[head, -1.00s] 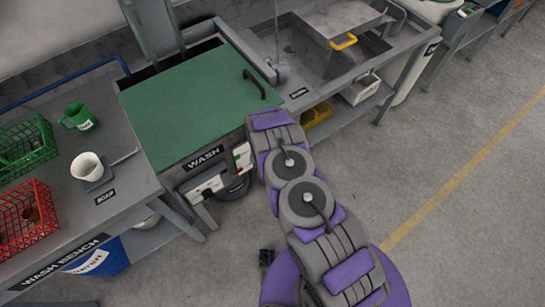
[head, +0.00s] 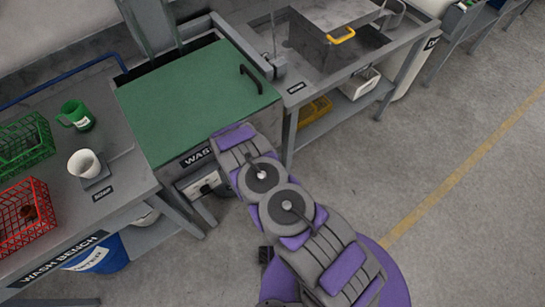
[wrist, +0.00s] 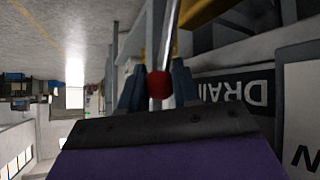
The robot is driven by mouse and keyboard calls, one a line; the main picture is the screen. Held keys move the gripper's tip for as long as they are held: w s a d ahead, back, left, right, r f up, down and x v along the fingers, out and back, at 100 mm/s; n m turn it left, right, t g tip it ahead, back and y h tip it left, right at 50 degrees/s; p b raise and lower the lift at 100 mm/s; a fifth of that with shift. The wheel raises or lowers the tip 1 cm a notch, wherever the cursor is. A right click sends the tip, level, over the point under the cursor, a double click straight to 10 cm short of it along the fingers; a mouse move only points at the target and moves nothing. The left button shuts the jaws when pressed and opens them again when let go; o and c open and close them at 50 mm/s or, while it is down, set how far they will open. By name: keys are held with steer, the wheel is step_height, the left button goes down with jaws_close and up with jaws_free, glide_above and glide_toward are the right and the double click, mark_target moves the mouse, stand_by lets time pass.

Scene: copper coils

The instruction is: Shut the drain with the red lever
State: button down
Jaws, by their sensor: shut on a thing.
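In the wrist view, the red lever's round red knob (wrist: 159,86) sits between the two blue-grey fingers of my gripper (wrist: 158,90). The gripper is shut on it. A bright metal rod (wrist: 172,35) runs from the knob toward the top of the picture. A dark DRAIN label (wrist: 232,90) shows upside down just right of the fingers. In the head view, my arm covers the gripper and the lever. The wash unit there has a green lid (head: 195,100), which is down, and a WASH label partly hidden by my arm.
The wash bench at left holds a green mug (head: 75,115), a white cup (head: 84,163), a green basket (head: 25,145) and a red basket (head: 24,215). A sink bench (head: 330,80) stands at right. The floor at right is clear.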

steer(key=c, duration=1.1)
jaws_free()
steer(key=shift+a+f, duration=0.1)
steer(key=p+v, duration=0.3)
steer(key=v, duration=1.4)
